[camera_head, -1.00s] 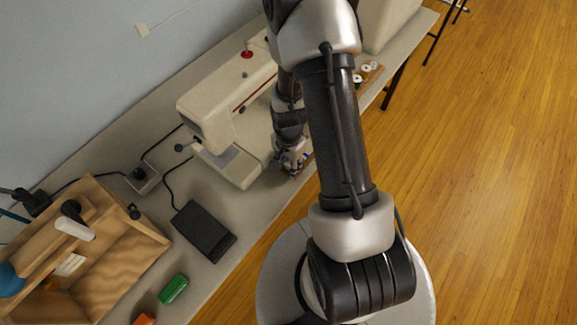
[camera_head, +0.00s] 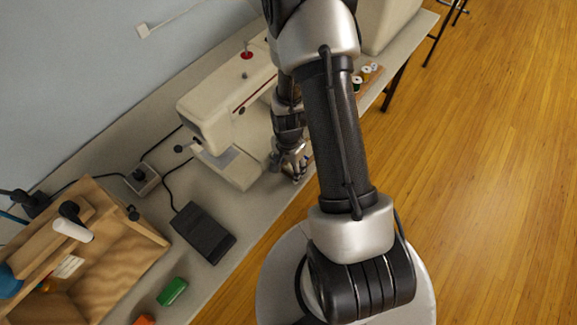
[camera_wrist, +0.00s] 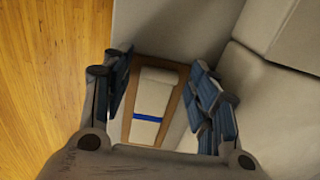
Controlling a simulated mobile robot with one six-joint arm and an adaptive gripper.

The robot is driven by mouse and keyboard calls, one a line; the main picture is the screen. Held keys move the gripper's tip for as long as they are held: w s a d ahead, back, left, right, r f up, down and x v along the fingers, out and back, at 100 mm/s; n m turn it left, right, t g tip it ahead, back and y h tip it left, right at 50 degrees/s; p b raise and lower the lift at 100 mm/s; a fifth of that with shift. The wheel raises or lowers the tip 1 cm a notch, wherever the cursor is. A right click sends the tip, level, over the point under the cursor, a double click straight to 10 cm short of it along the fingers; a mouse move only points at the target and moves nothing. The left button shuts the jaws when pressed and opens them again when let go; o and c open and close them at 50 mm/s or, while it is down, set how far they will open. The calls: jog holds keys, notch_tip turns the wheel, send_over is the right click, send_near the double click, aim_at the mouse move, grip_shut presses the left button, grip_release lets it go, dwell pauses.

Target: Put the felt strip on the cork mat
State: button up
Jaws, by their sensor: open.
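In the wrist view, a pale, long piece (camera_wrist: 154,88) with a bright blue band (camera_wrist: 147,117) across it lies on a narrow brown board (camera_wrist: 127,126). The board looks like the cork mat, with brown showing along the sides of the pale piece. I cannot tell whether the felt strip is the pale piece or the blue band. My gripper (camera_wrist: 160,88) is open, with one finger at each side of the board and nothing visibly held. In the head view my gripper (camera_head: 297,172) is low beside the sewing machine, and it and my arm hide most of the board.
A cream sewing machine (camera_head: 217,116) stands close left of my gripper. A black pedal (camera_head: 203,232), a green object (camera_head: 172,291) and a wooden box (camera_head: 138,246) are nearer on the table. Thread spools (camera_head: 366,70) sit behind my arm. The table's front edge is close.

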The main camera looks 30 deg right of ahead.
jog(key=s+a+r+n+t+p, duration=0.1)
jog(key=a+r+n+p, duration=0.15)
jog(key=r, duration=1.35)
jog(key=s+a+r+n+t+p, duration=0.1)
jog(key=a+r+n+p, duration=0.2)
jog(key=r, duration=1.2)
jog(key=s+a+r+n+t+b, duration=0.1)
jog(key=s+a+r+n+t, duration=0.1)
jog(key=s+a+r+n, duration=0.3)
jog(key=s+r+n, duration=0.3)
jog(key=s+r, duration=0.2)
jog(key=s, duration=0.1)
jog(key=shift+s+r+t, duration=0.2)
jog(key=shift+s+t, duration=0.1)
jog(key=shift+a+n, duration=0.1)
jog(key=shift+n, duration=0.15)
